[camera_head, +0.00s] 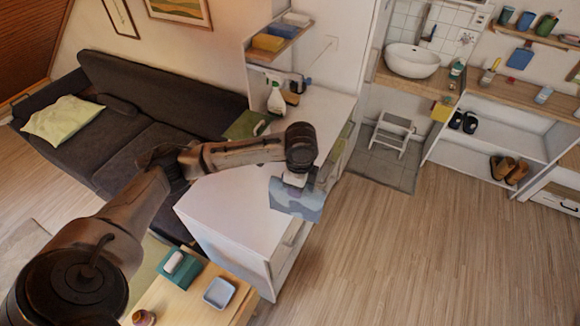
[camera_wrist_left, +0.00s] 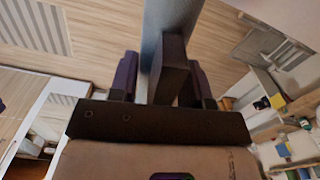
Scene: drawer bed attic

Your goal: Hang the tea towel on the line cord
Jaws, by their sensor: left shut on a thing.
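A blue-grey patterned tea towel (camera_head: 297,203) hangs from my left gripper (camera_head: 296,181) in the head view, beside the front edge of the white counter. In the left wrist view the towel (camera_wrist_left: 168,28) shows as a narrow blue-grey strip. It runs between the purple fingers of my left gripper (camera_wrist_left: 160,75), which is shut on it. A dark block in front partly hides the grip. A greenish-grey cloth (camera_head: 338,155) hangs at the counter's side, just right of the gripper. I cannot make out the line cord clearly. My right gripper is not in view.
The white counter (camera_head: 225,205) lies under my left arm, with a spray bottle (camera_head: 276,98) and a green box (camera_head: 245,125) at its back. A step stool (camera_head: 392,132) stands behind right. The wooden floor (camera_head: 410,250) at the right is clear.

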